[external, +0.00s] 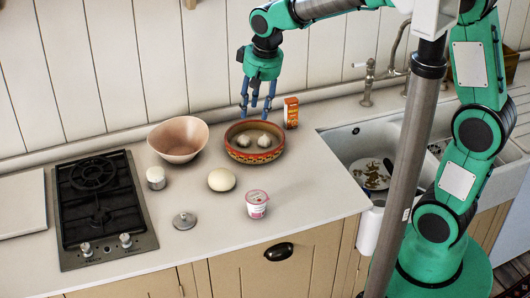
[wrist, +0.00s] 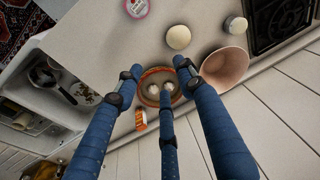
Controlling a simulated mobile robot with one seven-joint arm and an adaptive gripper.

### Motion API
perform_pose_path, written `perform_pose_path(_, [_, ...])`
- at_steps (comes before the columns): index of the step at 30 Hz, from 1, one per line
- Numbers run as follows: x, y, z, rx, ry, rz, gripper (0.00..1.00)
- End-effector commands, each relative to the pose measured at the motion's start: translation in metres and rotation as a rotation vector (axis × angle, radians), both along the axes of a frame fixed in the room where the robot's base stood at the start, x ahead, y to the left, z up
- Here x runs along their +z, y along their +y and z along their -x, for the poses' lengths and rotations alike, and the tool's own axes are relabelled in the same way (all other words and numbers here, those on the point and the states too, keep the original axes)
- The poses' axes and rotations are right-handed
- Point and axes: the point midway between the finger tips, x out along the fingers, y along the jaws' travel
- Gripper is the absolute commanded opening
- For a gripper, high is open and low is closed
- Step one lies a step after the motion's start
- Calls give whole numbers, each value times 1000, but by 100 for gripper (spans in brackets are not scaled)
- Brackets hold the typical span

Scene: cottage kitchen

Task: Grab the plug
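The plug (external: 184,220), a small grey metal disc with a raised knob, lies on the counter in the external view, near the front edge, between the stove and a pink-and-white cup. I do not see it in the wrist view. My gripper (external: 256,108) has blue fingers spread apart and pointing down. It hangs over the back of a patterned terracotta bowl, behind and to the right of the plug, well apart from it. In the wrist view my gripper (wrist: 157,76) is open, with nothing held between the fingers.
The patterned bowl (external: 236,155) holds two pale bulbs. A pinkish bowl (external: 178,139), white jar (external: 156,178), round pale ball (external: 221,180), cup (external: 257,204) and orange box (external: 291,112) stand around. The stove (external: 98,206) is left, the sink (external: 362,145) right. Counter around the plug is clear.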

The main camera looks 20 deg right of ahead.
Motion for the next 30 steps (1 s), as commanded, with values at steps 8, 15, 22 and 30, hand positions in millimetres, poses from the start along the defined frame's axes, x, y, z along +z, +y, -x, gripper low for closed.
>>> perform_pose_path(8, [-51, 101, -8, 48, 73, 32, 39])
perform_pose_path(15, [-106, 182, 5, 83, 124, 69, 39])
perform_pose_path(22, [-147, 231, 21, 101, 152, 94, 39])
perform_pose_path(30, [-159, 244, 27, 106, 158, 101, 39])
